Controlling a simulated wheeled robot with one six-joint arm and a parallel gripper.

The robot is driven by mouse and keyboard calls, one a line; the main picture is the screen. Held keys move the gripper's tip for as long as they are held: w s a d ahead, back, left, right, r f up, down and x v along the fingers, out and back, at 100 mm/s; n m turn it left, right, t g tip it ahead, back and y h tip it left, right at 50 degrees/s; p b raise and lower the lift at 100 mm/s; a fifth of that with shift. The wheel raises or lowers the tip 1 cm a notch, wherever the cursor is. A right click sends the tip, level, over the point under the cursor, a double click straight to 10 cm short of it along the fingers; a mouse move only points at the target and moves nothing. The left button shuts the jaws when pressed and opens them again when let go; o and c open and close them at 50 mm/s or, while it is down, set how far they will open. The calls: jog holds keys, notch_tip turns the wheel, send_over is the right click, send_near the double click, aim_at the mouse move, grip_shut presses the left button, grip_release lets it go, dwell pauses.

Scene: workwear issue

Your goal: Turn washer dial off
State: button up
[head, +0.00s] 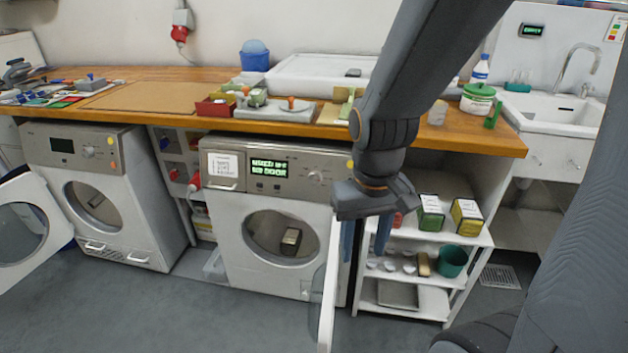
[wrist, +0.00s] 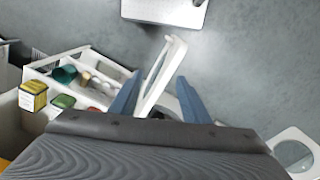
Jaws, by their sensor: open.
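The washer (head: 222,235) is the middle front-loading machine under the counter, with a drawer at the left of its panel and a lit green display (head: 268,168). Its round dial (head: 315,178) is on the right part of the panel; I cannot read its setting. Its door (head: 330,285) stands open, seen nearly edge-on; the door also shows in the wrist view (wrist: 163,72). My gripper (head: 365,242) points down, open and empty, in front of the shelf, right of the dial and lower. Its blue fingers (wrist: 157,98) appear either side of the door in the wrist view.
A second machine (head: 150,215) with its own dial (head: 88,152) and open door (head: 28,228) stands at left. A white shelf (head: 400,297) with boxes and a green pot (head: 452,261) is right of the washer. The wooden counter (head: 150,105) overhangs both machines. Floor in front is mostly clear.

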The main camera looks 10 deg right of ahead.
jog(key=shift+o, duration=1.1)
jog(key=w+m+t+h+p, duration=0.1)
jog(key=w, duration=2)
jog(key=shift+w+d+f+h, duration=0.15)
jog(key=shift+d+f+h, duration=0.05)
jog(key=shift+f+h, duration=0.2)
jog(key=m+t+h+p, duration=0.1)
jog(key=m+t+p, duration=0.1)
send_near(314, 177)
jog(key=f, duration=0.1)
jog(key=shift+p+x, duration=0.65)
jog(key=shift+x, duration=3.35)
jog(key=shift+d, duration=0.1)
jog(key=c, duration=1)
jog(key=shift+t, duration=0.3)
jog(key=shift+c, duration=0.2)
